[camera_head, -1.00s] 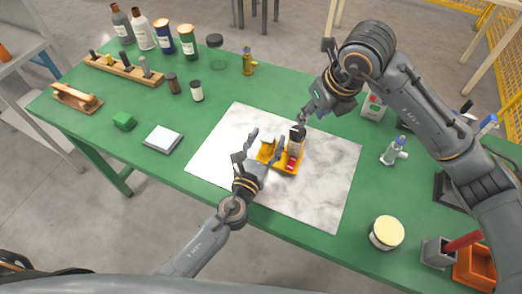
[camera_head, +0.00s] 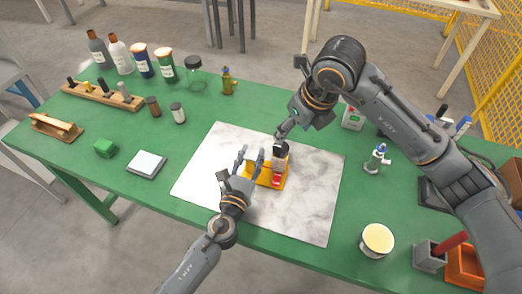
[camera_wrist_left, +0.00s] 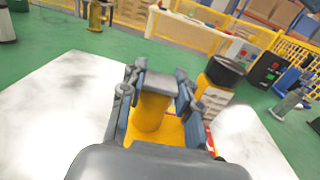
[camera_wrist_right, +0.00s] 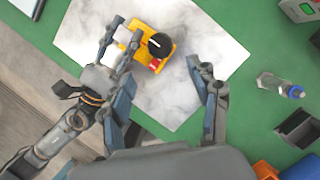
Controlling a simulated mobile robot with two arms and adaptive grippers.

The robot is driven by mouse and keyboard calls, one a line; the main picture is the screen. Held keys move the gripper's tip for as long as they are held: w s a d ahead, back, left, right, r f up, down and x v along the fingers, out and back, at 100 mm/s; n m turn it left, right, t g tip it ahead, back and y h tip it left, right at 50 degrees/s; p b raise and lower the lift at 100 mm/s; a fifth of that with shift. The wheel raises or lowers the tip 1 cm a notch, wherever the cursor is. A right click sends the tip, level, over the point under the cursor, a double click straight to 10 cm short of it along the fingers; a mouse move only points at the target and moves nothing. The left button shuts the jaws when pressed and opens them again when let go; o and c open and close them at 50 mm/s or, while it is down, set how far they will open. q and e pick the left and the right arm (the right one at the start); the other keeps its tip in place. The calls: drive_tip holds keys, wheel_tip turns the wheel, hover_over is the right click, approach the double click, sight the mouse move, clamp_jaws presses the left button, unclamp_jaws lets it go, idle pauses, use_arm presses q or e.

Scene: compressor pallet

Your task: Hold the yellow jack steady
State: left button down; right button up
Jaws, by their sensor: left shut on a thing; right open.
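The yellow jack (camera_head: 262,178) stands on the white marbled mat (camera_head: 315,205). It has a flat yellow base, a yellow post, and a light block with a black round top and a red part. My left gripper (camera_head: 248,163) is shut on the jack's yellow post (camera_wrist_left: 150,112), with a finger on each side. The fingers hide part of the post. My right gripper (camera_wrist_right: 160,78) is open and empty. In the head view it is just beyond and above the black top. In the right wrist view the jack (camera_wrist_right: 146,48) shows ahead between its fingers.
Bottles and a wooden rack (camera_head: 104,93) stand far left. A cream-topped jar (camera_head: 377,239), a small blue-capped bottle (camera_head: 377,158) and an orange bin (camera_head: 466,268) are at the right.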

sight(281, 147)
drive_tip(key=w+a+r+n+g+h, duration=0.1)
drive_tip(key=w+n+g, duration=0.1)
drive_tip(key=n, duration=1.5)
drive_tip(key=w+a+r+n+g+h, duration=0.1)
drive_tip(key=n, duration=1.6)
wheel_tip(281, 147, down, 11)
drive_tip(key=shift+w+a+f, duration=0.1)
drive_tip(key=shift+w+a, duration=0.05)
